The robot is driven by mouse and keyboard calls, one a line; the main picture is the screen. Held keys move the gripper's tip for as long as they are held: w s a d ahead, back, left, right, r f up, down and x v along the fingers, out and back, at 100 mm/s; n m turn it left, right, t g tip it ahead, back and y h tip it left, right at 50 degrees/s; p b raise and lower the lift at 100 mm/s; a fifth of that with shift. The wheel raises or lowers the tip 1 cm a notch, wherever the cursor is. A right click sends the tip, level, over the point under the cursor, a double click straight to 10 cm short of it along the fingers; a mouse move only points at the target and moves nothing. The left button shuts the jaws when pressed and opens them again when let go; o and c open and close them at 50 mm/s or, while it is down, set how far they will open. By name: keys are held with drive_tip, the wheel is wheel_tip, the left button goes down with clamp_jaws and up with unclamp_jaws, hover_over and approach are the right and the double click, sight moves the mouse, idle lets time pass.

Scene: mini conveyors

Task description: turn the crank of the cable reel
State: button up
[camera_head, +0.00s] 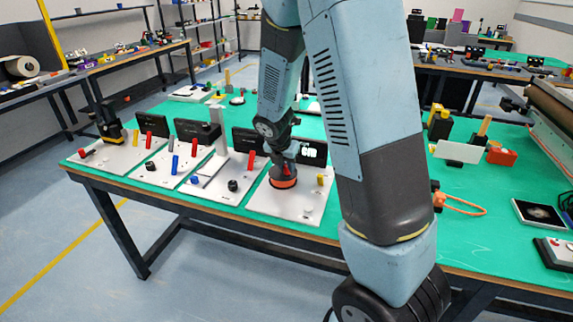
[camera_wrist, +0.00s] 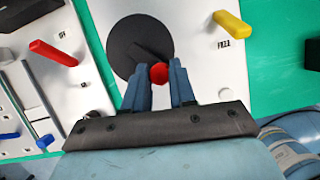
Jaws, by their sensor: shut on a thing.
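The cable reel shows as a dark disc (camera_wrist: 130,42) on a white panel in the wrist view. Its crank has a red round knob (camera_wrist: 159,73) near the disc's lower right edge. My gripper (camera_wrist: 163,75) is shut on the red knob, with a blue-grey finger on each side. In the head view my gripper (camera_head: 284,172) points down over an orange-rimmed reel (camera_head: 283,183) on the white panel, and the fingers are hard to make out there.
A yellow lever (camera_wrist: 232,30) marked "FREE" sits on the panel, right of the reel. Other white panels with red, blue and black controls stand to the left. An orange cable loop (camera_head: 460,205) lies on the green tabletop (camera_head: 395,150) to the right.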

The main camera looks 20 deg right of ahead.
clamp_jaws()
drive_tip(key=shift+a+m, duration=0.15)
drive_tip(key=shift+m, duration=0.15)
